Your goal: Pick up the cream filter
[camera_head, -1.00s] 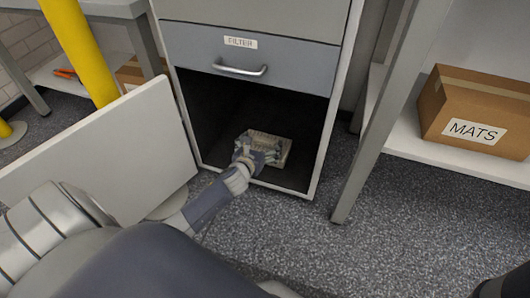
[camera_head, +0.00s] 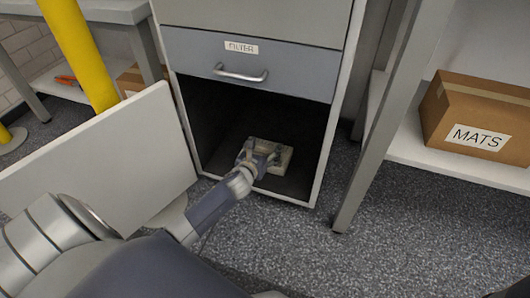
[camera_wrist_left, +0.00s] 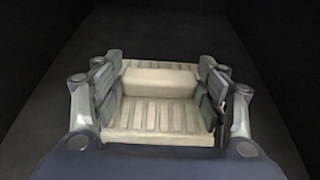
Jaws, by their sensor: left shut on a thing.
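The cream filter (camera_head: 276,158) is a flat ribbed block inside the dark bottom compartment of the grey cabinet (camera_head: 318,172). In the left wrist view the filter (camera_wrist_left: 160,112) shows pleats and a raised bar across its middle. My left gripper (camera_head: 262,152) reaches into the compartment. Its two fingers (camera_wrist_left: 160,88) are shut on the filter, one at each side of the raised bar. I cannot tell whether the filter is clear of the compartment floor. My right gripper is not in view.
The cabinet's white door (camera_head: 100,160) stands open at the left. A drawer labelled FILTER (camera_head: 245,62) is shut above the compartment. A grey bench leg (camera_head: 375,130) stands to the right, with a MATS box (camera_head: 478,120) on a shelf. A yellow post (camera_head: 80,50) stands at the left.

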